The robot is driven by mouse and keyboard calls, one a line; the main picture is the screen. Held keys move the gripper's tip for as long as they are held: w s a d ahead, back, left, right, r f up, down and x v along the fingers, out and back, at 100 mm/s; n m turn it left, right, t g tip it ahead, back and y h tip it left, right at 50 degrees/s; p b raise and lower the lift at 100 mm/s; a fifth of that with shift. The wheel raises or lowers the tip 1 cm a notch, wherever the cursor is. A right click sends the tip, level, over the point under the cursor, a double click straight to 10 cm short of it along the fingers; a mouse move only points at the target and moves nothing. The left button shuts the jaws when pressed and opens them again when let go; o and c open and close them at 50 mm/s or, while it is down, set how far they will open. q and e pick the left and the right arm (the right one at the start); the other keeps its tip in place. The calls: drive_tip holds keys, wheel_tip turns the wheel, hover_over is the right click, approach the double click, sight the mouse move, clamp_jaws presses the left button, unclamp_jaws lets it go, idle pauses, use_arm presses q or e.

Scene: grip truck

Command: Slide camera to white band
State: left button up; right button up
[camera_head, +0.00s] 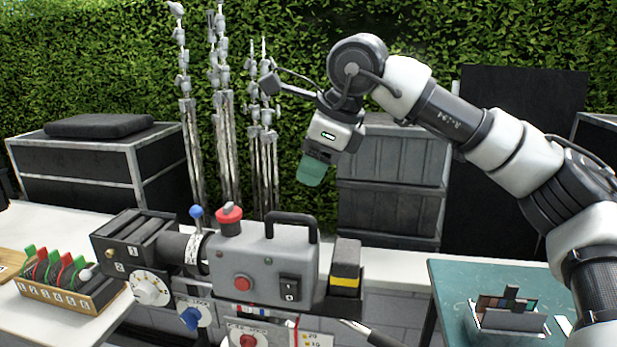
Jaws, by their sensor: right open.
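The grey camera (262,262) stands upright in the middle, with a black top handle (292,218), a red knob on top and a black lens section on its left. A white band with markings (197,248) circles the lens. A black block with a yellow stripe (345,281) is at the camera's right end. My right gripper (312,172) hangs above and behind the camera, apart from it, with teal fingertips pointing down. It is open and holds nothing I can see. My left gripper is not in view. The camera's underside is largely hidden.
A wooden rack of coloured clips (60,295) stands at the left on a white surface. A teal table (465,283) with a small holder (508,318) is at the right. Light stands (228,130), dark cases (85,175) and crates (390,190) stand behind.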

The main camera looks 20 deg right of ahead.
drive_tip(key=g+h+b, duration=0.2)
drive_tip(key=h, duration=0.2)
approach(287, 214)
drive_tip(key=p+x, duration=0.2)
drive_tip(key=x, duration=0.7)
drive_tip(key=shift+d, duration=0.15)
drive_tip(key=shift+w, duration=0.1)
drive_tip(key=shift+c, duration=0.3)
clamp_jaws()
